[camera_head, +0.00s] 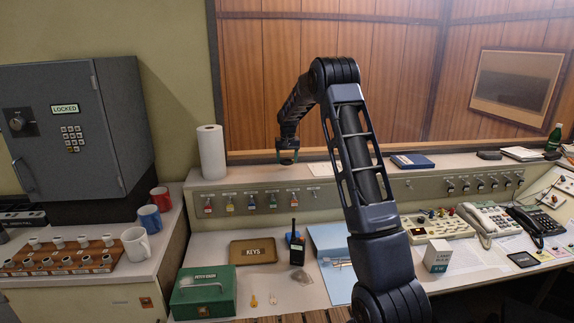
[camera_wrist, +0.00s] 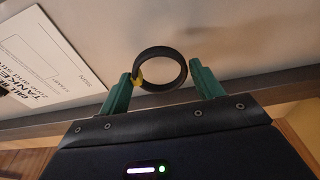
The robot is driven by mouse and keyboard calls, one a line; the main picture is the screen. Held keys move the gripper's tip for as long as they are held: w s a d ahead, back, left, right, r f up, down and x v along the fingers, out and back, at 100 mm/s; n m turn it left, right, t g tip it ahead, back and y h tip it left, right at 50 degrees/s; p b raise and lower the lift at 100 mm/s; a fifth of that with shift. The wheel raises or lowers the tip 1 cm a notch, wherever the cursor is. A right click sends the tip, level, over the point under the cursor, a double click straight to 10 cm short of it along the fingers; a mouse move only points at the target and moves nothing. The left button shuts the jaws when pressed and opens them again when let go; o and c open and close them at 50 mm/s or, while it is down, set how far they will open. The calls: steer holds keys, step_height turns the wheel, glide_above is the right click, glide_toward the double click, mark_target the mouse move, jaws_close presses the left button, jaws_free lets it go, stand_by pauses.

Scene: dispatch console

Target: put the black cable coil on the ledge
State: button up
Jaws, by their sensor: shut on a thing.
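The black cable coil (camera_wrist: 182,68) is a dark ring with a yellow tie on its left side, seen in the wrist view. My gripper (camera_wrist: 162,76) has its two green fingers closed on the coil's opposite sides. In the head view my gripper (camera_head: 287,156) is at the ledge (camera_head: 252,173), the pale shelf along the top of the console. In the wrist view the ledge (camera_wrist: 225,35) lies behind the coil. I cannot tell whether the coil touches it. In the head view the coil is too small to make out clearly.
A paper towel roll (camera_head: 212,152) stands left on the ledge. A white printed sheet (camera_wrist: 55,60) lies beside the coil; a blue book (camera_head: 412,161) lies farther right. Wood panelling (camera_head: 262,80) rises behind. Below are a walkie-talkie (camera_head: 297,250) and a green cash box (camera_head: 203,293).

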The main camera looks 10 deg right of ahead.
steer(key=shift+f, duration=1.35)
steer(key=shift+f, duration=0.15)
steer(key=o, duration=1)
